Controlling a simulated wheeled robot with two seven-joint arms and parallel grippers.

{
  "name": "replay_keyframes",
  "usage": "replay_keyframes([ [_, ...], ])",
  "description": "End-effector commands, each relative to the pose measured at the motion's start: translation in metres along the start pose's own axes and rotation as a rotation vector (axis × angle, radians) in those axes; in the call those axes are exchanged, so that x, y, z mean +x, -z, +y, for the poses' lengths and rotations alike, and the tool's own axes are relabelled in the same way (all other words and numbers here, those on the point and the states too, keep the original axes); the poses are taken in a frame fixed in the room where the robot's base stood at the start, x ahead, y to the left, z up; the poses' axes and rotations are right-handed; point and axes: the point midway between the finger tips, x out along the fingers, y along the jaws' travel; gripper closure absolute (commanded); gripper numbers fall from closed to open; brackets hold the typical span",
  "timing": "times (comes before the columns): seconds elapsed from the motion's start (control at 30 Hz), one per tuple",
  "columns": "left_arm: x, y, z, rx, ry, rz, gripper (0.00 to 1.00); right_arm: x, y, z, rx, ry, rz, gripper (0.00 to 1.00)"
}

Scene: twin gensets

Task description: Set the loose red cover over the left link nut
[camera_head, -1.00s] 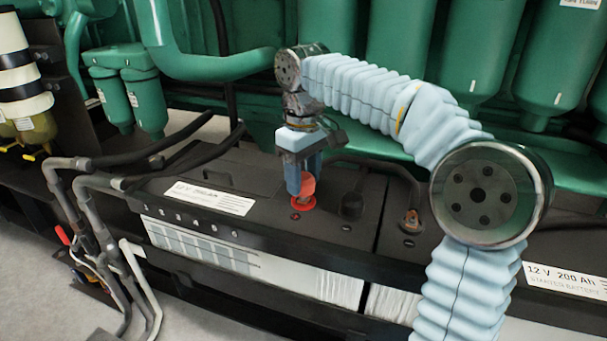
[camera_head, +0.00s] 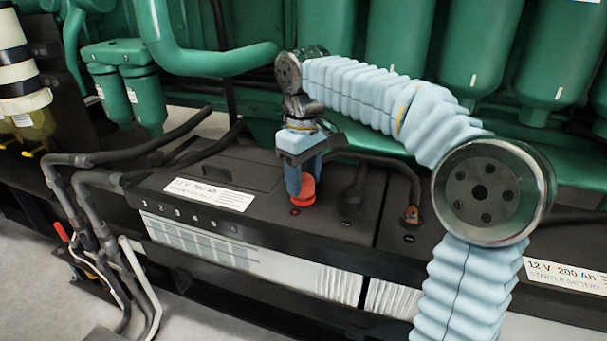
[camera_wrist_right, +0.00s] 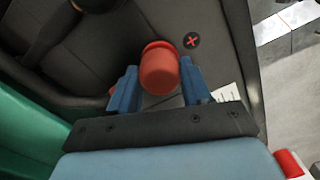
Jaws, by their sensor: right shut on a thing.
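My right gripper (camera_head: 302,187) points straight down over the left battery top and is shut on the red cover (camera_head: 304,192). In the right wrist view the round red cover (camera_wrist_right: 158,70) sits between the blue fingers (camera_wrist_right: 158,88), with a wider rim at its far side. The cover is low at the battery top beside a small red plus mark (camera_wrist_right: 192,40). Whether its rim touches the battery is hard to tell. No left link nut shows; anything under the cover is hidden. My left gripper is not in view.
A black cap (camera_head: 350,201) stands close right of the cover. Green engine parts (camera_head: 385,65) rise behind. Grey pipes (camera_head: 85,190) stand at the left.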

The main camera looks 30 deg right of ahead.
Motion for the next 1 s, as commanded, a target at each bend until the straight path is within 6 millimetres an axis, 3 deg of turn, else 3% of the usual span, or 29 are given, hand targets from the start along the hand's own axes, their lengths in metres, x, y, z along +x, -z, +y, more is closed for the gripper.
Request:
replay_keyframes([
  [0.43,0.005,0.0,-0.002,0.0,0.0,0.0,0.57,0.012,0.0,-0.001,0.0,0.005,-0.011,0.8],
  [0.47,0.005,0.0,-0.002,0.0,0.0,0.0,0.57,0.013,0.0,-0.001,0.0,0.005,-0.012,0.49],
  [0.63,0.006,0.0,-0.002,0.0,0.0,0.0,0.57,0.014,-0.001,0.001,0.002,0.004,-0.014,0.23],
  [0.93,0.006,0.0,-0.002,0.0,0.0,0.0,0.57,0.015,-0.001,0.003,0.007,0.001,-0.015,0.22],
  [0.97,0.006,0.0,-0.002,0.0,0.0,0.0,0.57,0.015,-0.001,0.003,0.007,0.0,-0.015,0.36],
  [1.0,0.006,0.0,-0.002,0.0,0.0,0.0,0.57,0.015,-0.001,0.003,0.007,0.001,-0.015,0.33],
])
